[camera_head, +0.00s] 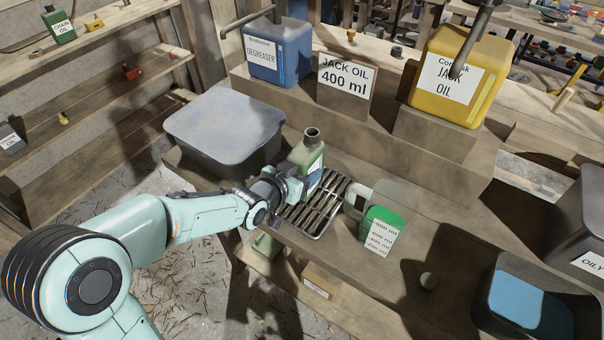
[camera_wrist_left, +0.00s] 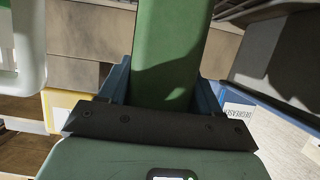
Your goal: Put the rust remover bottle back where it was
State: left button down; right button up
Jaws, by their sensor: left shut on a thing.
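A green bottle (camera_head: 309,152) with a dark open neck and a white label stands about upright at the drip grate (camera_head: 318,212). The label is turned away and partly hidden, so I cannot read it. My left gripper (camera_head: 293,187) is shut around the bottle's body from the left. In the left wrist view the green bottle (camera_wrist_left: 172,45) sits between the two blue fingers of my left gripper (camera_wrist_left: 162,88). I cannot tell whether the bottle's base touches the grate. My right gripper is not in view.
A clear jug (camera_head: 383,226) with green liquid stands right of the grate. A grey basin (camera_head: 225,128) is behind left. Blue degreaser (camera_head: 280,52) and yellow jack oil (camera_head: 460,75) canisters stand behind. A chain oil bottle (camera_head: 58,26) is on the left shelf (camera_head: 95,28).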

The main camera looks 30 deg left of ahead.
pick_arm(q)
jog(key=shift+f, duration=0.3)
jog(key=shift+f, duration=0.15)
jog(key=shift+c, duration=1)
grip_release()
jog(key=shift+s+r, duration=0.25)
jog(key=shift+r, duration=0.1)
jog(key=p+v, duration=0.2)
jog(key=v, duration=0.9)
jog(key=shift+s+p, duration=0.2)
jog(key=shift+p, duration=0.15)
